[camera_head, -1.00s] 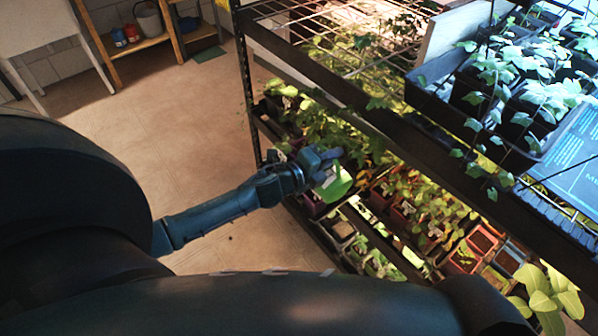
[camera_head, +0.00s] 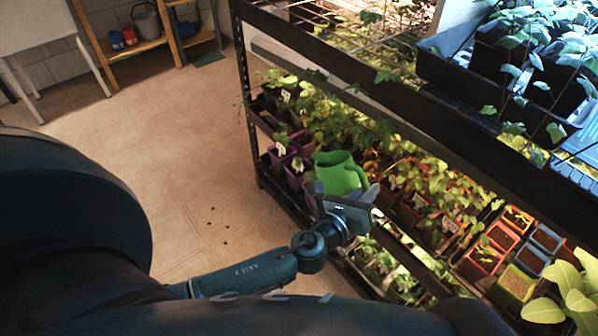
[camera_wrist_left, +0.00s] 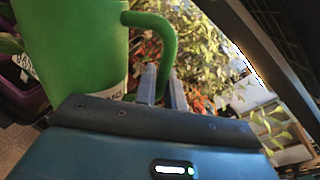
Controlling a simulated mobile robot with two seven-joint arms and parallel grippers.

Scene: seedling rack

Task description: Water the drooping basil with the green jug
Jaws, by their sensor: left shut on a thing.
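The green jug (camera_head: 338,174) is in front of the lower shelf in the head view, roughly upright, with its wide mouth up. My left gripper (camera_head: 366,198) is at its near side, shut on it. In the left wrist view the jug's green body (camera_wrist_left: 75,50) fills the upper left, and the gripper's fingers (camera_wrist_left: 163,88) close on the lower part of its handle. Leafy plants crowd the lower shelf; I cannot tell which is the drooping basil. My right gripper is out of view.
Purple pots with white labels (camera_head: 280,150) stand left of the jug on the lower shelf. The black rack beam (camera_head: 420,92) runs above the plants. Small pots (camera_head: 482,256) fill the lower right. The floor (camera_head: 140,150) at left is clear apart from small dark specks.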

